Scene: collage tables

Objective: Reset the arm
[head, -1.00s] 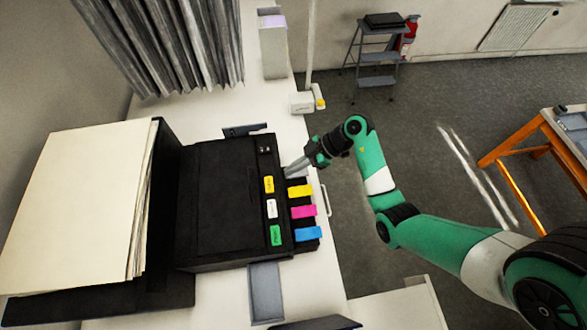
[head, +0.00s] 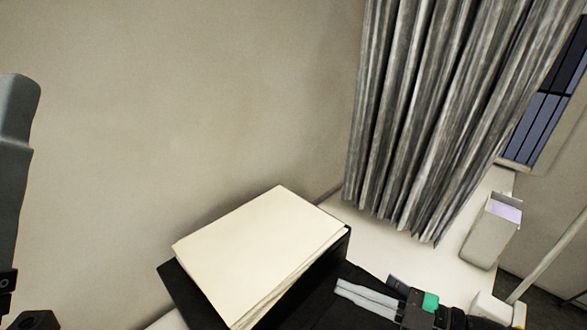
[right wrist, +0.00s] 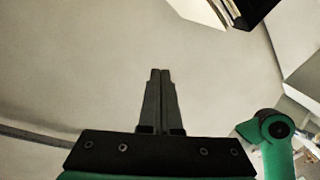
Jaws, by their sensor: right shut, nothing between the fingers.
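My right gripper (head: 340,289) comes in from the lower right in the head view, its grey fingers pointing left over the black printer (head: 345,318). Its two fingers lie together with nothing held. In the right wrist view the same gripper (right wrist: 160,75) is shut, with a bare pale surface ahead of it. At the left edge of the head view are grey and black parts that look like mine; no left fingertips show.
A thick stack of cream paper (head: 255,250) rests on the black tray beside the printer. A pale box (head: 488,235) stands at the right. The wall at left is bare.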

